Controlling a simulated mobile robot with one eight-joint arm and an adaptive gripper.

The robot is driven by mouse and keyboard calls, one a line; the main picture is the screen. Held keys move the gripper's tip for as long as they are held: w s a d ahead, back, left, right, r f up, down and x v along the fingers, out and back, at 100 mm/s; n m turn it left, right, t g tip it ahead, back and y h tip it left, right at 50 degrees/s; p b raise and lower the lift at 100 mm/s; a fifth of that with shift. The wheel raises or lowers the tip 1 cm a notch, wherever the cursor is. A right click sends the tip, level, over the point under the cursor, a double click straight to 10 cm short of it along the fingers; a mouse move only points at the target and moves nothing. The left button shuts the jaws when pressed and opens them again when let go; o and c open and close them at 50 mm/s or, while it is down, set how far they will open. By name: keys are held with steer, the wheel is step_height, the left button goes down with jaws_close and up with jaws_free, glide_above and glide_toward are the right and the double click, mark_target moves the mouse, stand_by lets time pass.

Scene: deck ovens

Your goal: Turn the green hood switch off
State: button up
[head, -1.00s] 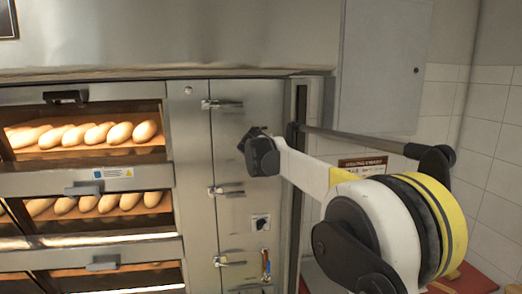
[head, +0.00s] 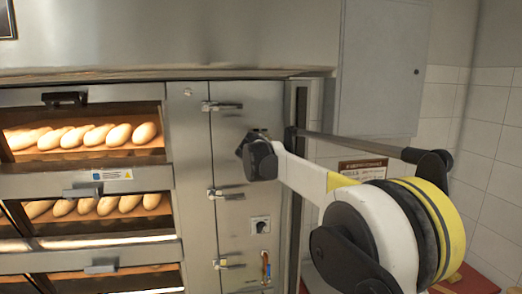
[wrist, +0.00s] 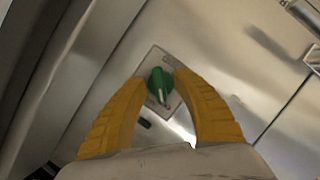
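The green hood switch (wrist: 158,86) is a green knob on a small metal plate on the steel panel. In the wrist view it sits between the tips of my gripper's yellow fingers (wrist: 163,80). The fingers are spread, one on each side of the knob, with no clear contact. A pale mark shows on the lower end of the knob. In the head view my gripper (head: 245,158) is at the oven's right-hand panel, and the arm's end hides the green knob there.
A second rotary switch (head: 260,225) with a dark knob sits lower on the panel. Metal latches (head: 226,192) stick out along its left side. Oven decks with bread (head: 95,135) are to the left.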

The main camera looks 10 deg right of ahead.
steer(key=v, duration=1.2)
steer(key=shift+r, duration=0.1)
steer(key=s+d+f+m+g+b, duration=0.1)
steer(key=s+d+f+b, duration=0.2)
steer(key=s+f+b, duration=0.4)
steer(key=s+d+f+m+g+b, duration=0.1)
steer(key=s+d+f+m+b, duration=0.1)
steer(key=s+f+b, duration=0.45)
steer(key=s+f+m+g+y+b, duration=0.1)
steer(key=s+f+b, duration=0.5)
steer(key=s+f, duration=0.4)
steer(key=s+a+f+m+g+y+b, duration=0.1)
steer(key=s+f+b, duration=0.6)
steer(key=f, duration=1.3)
steer(key=s+f+m+g+y+b, duration=0.1)
steer(key=s+f+g+y+b, duration=0.1)
steer(key=s+f+b, duration=0.5)
steer(key=s+f+g, duration=0.1)
steer(key=s+f, duration=0.5)
steer(key=f, duration=0.3)
steer(key=shift+a, duration=0.2)
steer(key=shift+s+r, duration=0.1)
